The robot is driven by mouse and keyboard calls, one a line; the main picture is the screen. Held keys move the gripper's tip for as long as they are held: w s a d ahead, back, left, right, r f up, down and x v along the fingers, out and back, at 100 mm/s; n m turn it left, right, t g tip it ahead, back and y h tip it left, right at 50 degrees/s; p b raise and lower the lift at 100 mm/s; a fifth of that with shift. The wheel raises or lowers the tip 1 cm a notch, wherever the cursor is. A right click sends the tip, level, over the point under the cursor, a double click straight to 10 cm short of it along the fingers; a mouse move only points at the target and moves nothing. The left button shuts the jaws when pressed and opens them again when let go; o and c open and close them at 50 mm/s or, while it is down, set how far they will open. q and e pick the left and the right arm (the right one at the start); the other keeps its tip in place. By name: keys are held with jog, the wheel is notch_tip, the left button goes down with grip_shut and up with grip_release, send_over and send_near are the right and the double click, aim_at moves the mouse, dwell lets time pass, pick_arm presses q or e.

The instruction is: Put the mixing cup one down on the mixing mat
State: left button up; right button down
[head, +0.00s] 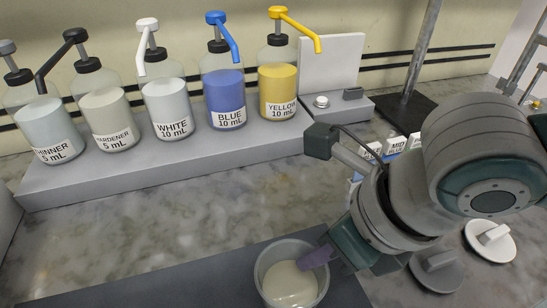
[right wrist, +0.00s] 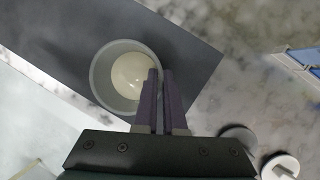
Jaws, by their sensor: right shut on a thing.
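The mixing cup (head: 266,262) is a translucent cup with cream-white liquid in it, at the bottom centre of the head view. It also shows in the right wrist view (right wrist: 97,80). The mixing mat (head: 215,276) is a dark grey sheet, and the cup is over it; I cannot tell whether the cup's base touches it. The mat also shows in the right wrist view (right wrist: 185,48). My right gripper (head: 318,257) is shut on the cup's right wall, its purple fingers pinching the rim. My left gripper is not in view.
Pump bottles stand on a grey riser (head: 200,150) at the back, including the blue (head: 222,88) and yellow (head: 277,82) ones. A stand base (head: 405,108) is at the back right. Round lids (head: 490,241) lie at the right. The marble counter (head: 150,215) left of centre is clear.

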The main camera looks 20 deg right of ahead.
jog(key=shift+f, duration=0.2)
jog(key=c, duration=1.5)
grip_release()
jog(key=shift+f, duration=0.15)
jog(key=o, duration=0.5)
